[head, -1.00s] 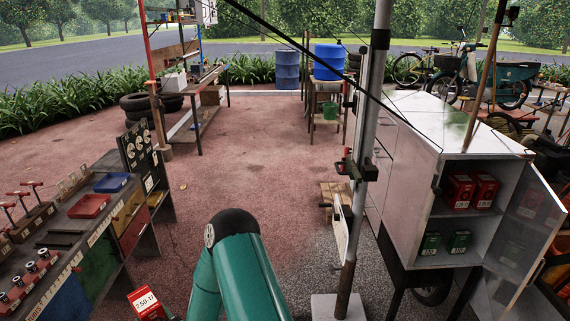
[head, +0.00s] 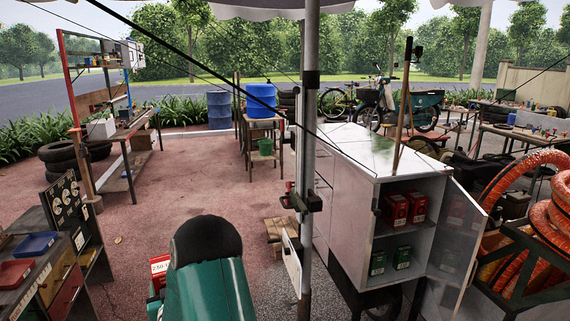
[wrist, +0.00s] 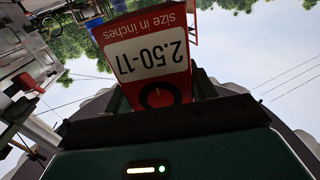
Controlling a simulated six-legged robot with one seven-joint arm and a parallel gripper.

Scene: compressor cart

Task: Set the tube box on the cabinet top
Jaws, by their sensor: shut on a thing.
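The tube box (wrist: 150,60) is red and white, printed "2.50-17 size in inches". My gripper (wrist: 160,108) is shut on it in the wrist view, where the print shows upside down. In the head view the tube box (head: 159,270) shows partly at the lower left, beside my green arm, which hides the rest of it and my gripper. The cabinet (head: 340,185) is white and stands to the right of my arm. Its flat cabinet top (head: 345,150) looks largely bare, with a greenish patch, and the box is apart from it.
The cabinet's door (head: 455,240) stands open, with red boxes (head: 406,207) and green boxes (head: 390,260) on shelves inside. A grey pole (head: 308,130) rises between my arm and the cabinet. Orange hose coils (head: 530,190) lie at right. A post (head: 404,105) stands by the top.

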